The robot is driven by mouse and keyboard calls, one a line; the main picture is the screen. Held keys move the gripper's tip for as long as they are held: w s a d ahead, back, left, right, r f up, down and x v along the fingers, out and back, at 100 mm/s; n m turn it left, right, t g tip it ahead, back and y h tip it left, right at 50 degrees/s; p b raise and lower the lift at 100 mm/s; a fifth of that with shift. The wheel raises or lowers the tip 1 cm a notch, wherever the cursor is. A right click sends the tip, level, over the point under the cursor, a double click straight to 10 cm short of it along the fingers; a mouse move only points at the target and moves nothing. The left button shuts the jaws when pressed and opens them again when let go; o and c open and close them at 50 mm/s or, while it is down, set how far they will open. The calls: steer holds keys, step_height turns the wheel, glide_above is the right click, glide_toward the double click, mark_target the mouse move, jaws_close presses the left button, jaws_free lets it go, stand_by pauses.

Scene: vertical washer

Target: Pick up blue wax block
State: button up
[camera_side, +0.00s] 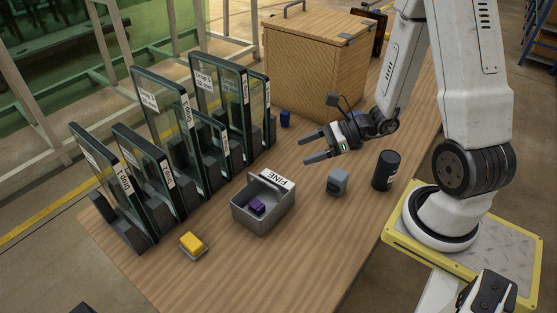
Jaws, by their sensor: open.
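A small dark blue block (285,118) stands on the wooden table, just right of the glass panels and in front of the wooden box. My gripper (311,148) is above the table with its jaws apart and nothing between them. Its two fingers point left. In the picture it is below and to the right of the blue block, and apart from it.
Several upright labelled glass panels (168,125) stand at the left. A grey bin (279,216) marked FINE holds a purple block (257,207). A yellow block (192,243), grey block (337,181), black cylinder (386,170) and wooden box (318,72) are also on the table.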

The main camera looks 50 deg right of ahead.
steer(key=m+t+h, duration=0.4)
steer(key=m+h, duration=0.3)
glide_above(289, 115)
steer(key=f, duration=0.8)
steer(key=shift+w+f, duration=0.3)
steer(key=shift+f, duration=0.1)
steer(key=shift+a, duration=0.1)
steer(key=shift+f, duration=1.75)
steer(key=shift+f, duration=0.4)
steer(key=shift+w+f, duration=0.15)
steer(key=shift+f, duration=0.6)
steer(key=shift+w+f, duration=0.15)
steer(key=shift+f, duration=0.6)
steer(key=shift+x, duration=1.1)
